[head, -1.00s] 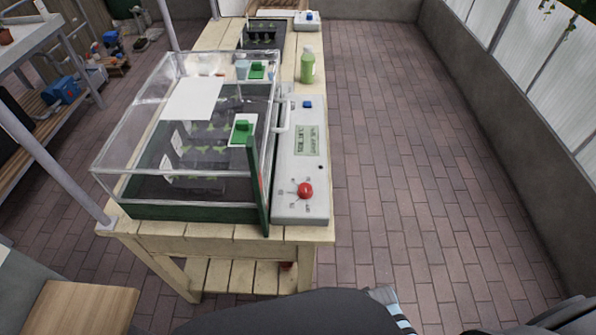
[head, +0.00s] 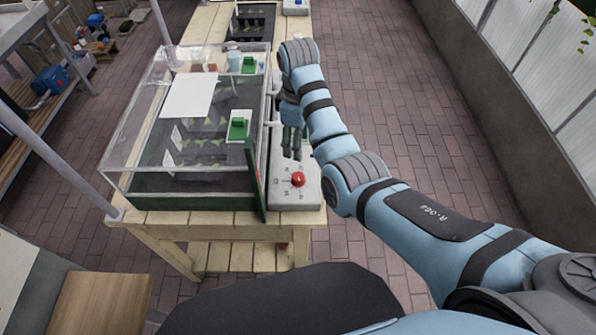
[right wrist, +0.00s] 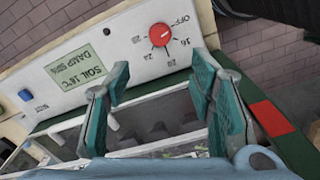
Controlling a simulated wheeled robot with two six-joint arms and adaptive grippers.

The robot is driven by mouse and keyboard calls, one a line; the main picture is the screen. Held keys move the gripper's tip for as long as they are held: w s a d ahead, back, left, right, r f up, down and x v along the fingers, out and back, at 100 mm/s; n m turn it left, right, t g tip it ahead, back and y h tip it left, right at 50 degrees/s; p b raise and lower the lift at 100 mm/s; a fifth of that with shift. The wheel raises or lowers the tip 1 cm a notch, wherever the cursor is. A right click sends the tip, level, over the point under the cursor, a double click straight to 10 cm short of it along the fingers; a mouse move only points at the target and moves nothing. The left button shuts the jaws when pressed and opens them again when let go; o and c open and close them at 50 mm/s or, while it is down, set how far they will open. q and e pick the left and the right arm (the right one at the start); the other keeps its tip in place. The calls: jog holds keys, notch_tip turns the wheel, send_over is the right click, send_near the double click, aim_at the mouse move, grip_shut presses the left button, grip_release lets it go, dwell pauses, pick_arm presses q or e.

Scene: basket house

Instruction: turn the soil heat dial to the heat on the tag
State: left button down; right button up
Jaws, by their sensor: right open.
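The red soil heat dial (head: 298,180) sits at the near end of a light grey control box (head: 278,200). In the right wrist view the dial (right wrist: 160,35) has OFF, 16 and further marks around it; I cannot tell surely where it points. My left gripper is out of view.
The box and propagator stand on a pale wooden bench (head: 230,232). A blue button (right wrist: 25,95) is at the box's other end. A dark seedling tray (head: 252,22) lies farther back. The brick floor to the right is open.

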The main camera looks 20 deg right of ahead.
aim_at(298, 176)
notch_tip(298, 176, down, 14)
jog(key=b, duration=0.3)
jog(key=c, duration=1.2)
